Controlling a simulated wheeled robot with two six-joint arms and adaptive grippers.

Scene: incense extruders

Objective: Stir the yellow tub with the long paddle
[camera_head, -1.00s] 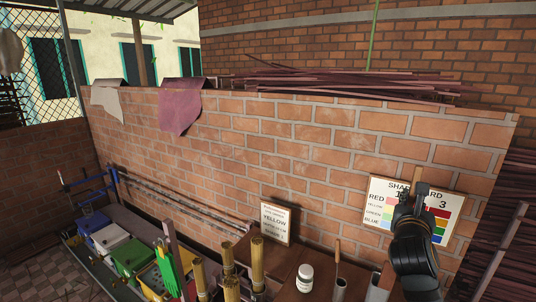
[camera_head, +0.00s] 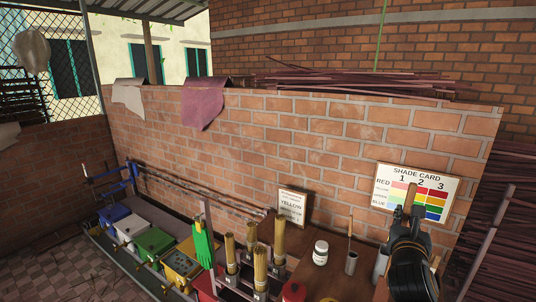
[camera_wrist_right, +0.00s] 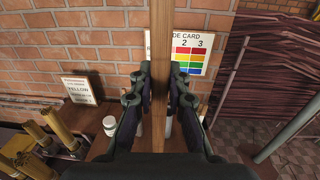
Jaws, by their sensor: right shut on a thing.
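My right gripper (camera_head: 406,218) is at the right, in front of the shade card and far from the yellow tub. It is shut on an upright wooden shaft, the long paddle (camera_head: 411,196). In the right wrist view the paddle (camera_wrist_right: 160,40) runs upright between the fingers of the gripper (camera_wrist_right: 160,85). Its lower end is hidden. My left gripper is not in view.
Green (camera_head: 154,243), white (camera_head: 130,227) and blue tubs stand beyond the yellow one. A white jar (camera_head: 320,253) and a brick wall (camera_head: 300,140) are close by.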

